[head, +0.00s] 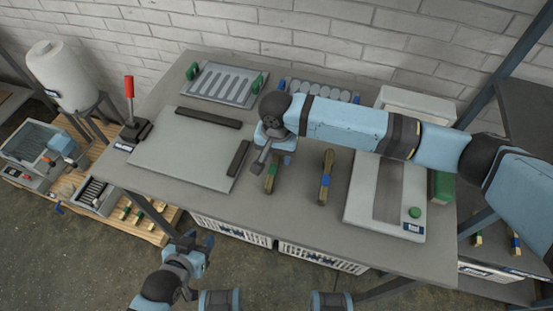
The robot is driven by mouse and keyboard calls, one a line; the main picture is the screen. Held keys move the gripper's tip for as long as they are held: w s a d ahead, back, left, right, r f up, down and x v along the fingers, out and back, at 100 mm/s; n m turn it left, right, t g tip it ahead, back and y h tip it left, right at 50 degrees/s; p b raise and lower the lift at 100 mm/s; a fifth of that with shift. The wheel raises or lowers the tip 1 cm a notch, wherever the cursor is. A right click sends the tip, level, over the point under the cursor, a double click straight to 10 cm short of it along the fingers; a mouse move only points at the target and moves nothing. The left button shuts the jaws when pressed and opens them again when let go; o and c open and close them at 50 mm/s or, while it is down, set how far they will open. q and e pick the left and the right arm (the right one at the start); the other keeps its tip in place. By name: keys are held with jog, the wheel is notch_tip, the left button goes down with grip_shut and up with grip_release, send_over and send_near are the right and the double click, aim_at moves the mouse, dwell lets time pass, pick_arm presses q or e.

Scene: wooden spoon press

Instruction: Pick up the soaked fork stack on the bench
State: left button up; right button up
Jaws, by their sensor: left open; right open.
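Two narrow brown stacks lie on the grey bench (300,225). The left stack (272,183) is partly hidden by my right gripper; the other stack (325,181) has a blue band and lies a little to its right. I cannot tell from looks which is soaked. My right gripper (270,161) is open, pointing down at the far end of the left stack; I cannot tell whether it touches. My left gripper (203,246) is open and empty, in front of the bench's front edge at lower left.
A flat plate (180,150) with dark bars lies left on the bench, with a slotted tray (222,84) behind it. A white device (410,195) with a green button stands right. A red-handled lever (129,90) is at the left edge. White crates (230,232) sit below.

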aim_at(275, 161)
jog(key=f, duration=0.4)
jog(key=shift+a+f, duration=0.1)
jog(key=shift+a, duration=0.1)
grip_shut()
